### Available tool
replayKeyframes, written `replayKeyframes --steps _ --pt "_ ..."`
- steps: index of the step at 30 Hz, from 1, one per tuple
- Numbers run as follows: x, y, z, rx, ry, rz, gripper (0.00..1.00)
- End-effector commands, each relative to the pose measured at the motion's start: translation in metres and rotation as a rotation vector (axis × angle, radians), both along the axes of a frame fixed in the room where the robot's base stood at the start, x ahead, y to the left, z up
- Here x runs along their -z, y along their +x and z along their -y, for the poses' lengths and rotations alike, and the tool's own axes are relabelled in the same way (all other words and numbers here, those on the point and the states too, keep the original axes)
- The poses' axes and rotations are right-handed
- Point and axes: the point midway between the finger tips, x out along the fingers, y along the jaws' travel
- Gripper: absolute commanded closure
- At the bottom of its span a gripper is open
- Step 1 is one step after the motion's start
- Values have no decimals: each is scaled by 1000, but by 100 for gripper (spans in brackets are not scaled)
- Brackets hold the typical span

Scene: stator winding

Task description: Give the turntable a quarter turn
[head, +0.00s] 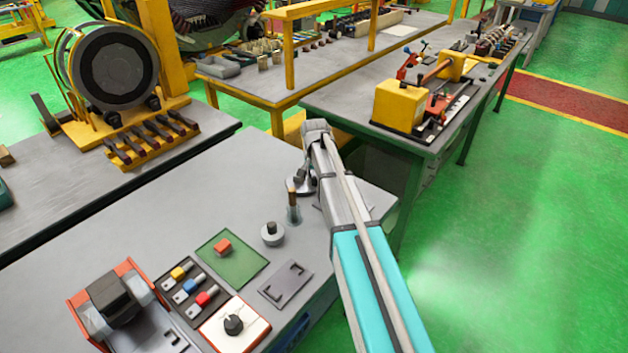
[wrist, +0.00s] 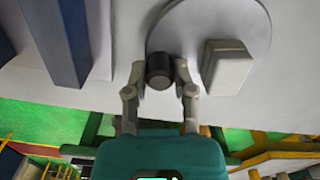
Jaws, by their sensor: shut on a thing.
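The turntable is a pale grey disc (wrist: 205,25) on the bench top in the wrist view, carrying a dark round peg (wrist: 158,66) and a light grey block (wrist: 228,66). My gripper (wrist: 160,78) is shut on the peg, with one finger on each side of it. In the head view the turntable (head: 294,189) shows only partly at the bench's far right corner. My gripper (head: 307,178) and wrist cover most of it, so the peg and block cannot be made out clearly there.
The bench's left back area is clear.

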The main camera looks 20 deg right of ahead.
Motion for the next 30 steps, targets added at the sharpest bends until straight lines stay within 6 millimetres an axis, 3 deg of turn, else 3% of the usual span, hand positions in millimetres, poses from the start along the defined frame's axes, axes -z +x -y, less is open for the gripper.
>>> replayKeyframes --steps 30 --pt "0 21 9 -508 1 -2 100"
